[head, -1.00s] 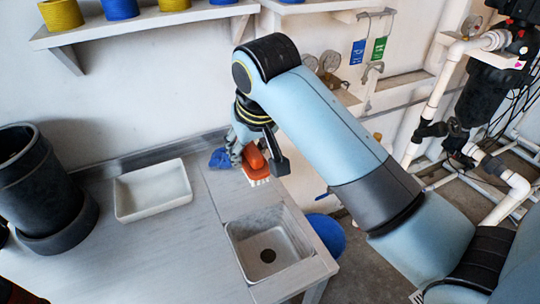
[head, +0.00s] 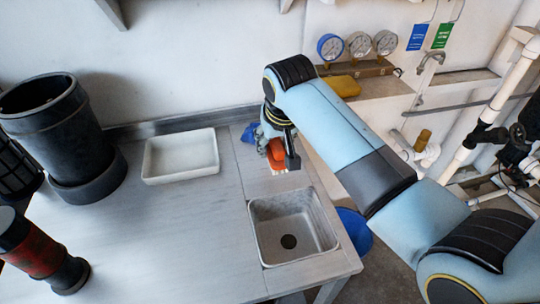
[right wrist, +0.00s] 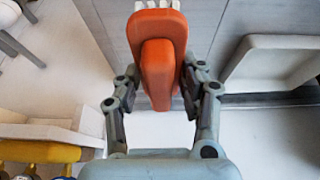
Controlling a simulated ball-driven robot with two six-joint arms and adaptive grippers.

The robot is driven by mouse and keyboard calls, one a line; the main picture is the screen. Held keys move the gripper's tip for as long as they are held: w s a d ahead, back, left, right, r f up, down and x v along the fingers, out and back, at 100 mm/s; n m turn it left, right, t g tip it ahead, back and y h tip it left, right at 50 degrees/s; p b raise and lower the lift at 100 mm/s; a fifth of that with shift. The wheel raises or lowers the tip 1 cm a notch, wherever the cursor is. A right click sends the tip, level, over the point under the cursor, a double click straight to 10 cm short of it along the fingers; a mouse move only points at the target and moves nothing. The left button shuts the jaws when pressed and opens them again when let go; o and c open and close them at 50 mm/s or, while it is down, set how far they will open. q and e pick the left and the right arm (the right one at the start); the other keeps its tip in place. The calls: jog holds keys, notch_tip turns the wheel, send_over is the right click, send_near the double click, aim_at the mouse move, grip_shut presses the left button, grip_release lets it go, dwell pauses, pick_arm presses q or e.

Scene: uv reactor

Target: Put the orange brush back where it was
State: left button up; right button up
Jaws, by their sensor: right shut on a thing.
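The orange brush (head: 276,153) has white bristles on its underside. It is at the back of the counter, behind the sink, in the head view. My right gripper (head: 270,138) is shut on the brush from above and partly hides it. In the right wrist view the orange brush (right wrist: 160,50) sits between both fingers of my right gripper (right wrist: 162,90), with its white bristles at the top edge. I cannot tell whether the bristles touch the counter. My left gripper is not in view.
A sink (head: 292,228) is in front of the brush. A blue cloth-like item (head: 249,133) lies just behind-left of it. A white tray (head: 181,157) stands to the left, with black cylinders (head: 58,135) beyond. A shelf with a yellow item (head: 343,86) is behind right. Bare counter (head: 170,230) lies left of the sink.

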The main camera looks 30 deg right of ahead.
aim_at(273, 141)
jog(key=shift+w+f, duration=0.6)
jog(key=shift+w, duration=0.3)
jog(key=shift+f, duration=2)
jog(key=o, duration=1)
jog(key=shift+f, duration=0.1)
jog(key=p+v, duration=0.1)
jog(key=v, duration=1.1)
jog(key=shift+s, duration=0.1)
